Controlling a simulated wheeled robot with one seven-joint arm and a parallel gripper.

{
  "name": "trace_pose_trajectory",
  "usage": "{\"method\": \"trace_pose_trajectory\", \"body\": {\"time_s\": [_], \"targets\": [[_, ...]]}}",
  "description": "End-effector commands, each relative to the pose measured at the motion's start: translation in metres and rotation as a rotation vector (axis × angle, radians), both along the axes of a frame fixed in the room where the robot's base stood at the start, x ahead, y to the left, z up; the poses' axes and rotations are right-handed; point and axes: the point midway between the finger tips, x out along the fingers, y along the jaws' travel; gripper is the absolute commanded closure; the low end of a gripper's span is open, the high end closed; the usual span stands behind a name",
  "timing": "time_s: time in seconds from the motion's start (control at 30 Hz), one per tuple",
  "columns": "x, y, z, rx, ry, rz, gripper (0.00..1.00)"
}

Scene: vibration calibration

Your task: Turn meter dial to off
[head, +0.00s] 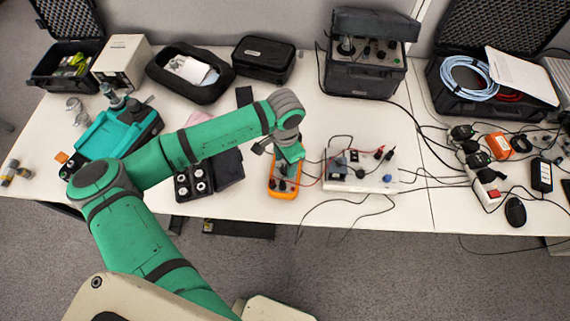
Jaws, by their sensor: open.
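An orange handheld meter (284,193) lies on the white table near its front edge. Its lower end and a dark spot on its face show, but the dial's setting is too small to read. My green arm reaches in from the lower left. My gripper (285,158) is over the meter's upper part and covers some of it. The jaws are open, though the fingertips are hard to make out. I cannot tell whether they touch the dial.
A white box with knobs and leads (358,172) stands just right of the meter, with red and black cables around it. A black case with round parts (195,180) lies to the left. A power strip (478,172) and black mouse (515,211) are further right.

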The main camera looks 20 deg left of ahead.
Motion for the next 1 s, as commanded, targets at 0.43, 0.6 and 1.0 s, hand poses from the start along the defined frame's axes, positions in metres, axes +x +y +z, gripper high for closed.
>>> {"method": "trace_pose_trajectory", "body": {"time_s": [0.43, 0.6, 1.0], "targets": [[0.000, 0.000, -0.021, 0.001, -0.001, -0.001, 0.54], [0.000, 0.000, -0.021, 0.001, -0.001, -0.001, 0.71], [0.000, -0.001, -0.021, -0.002, -0.001, 0.024, 0.95]]}}
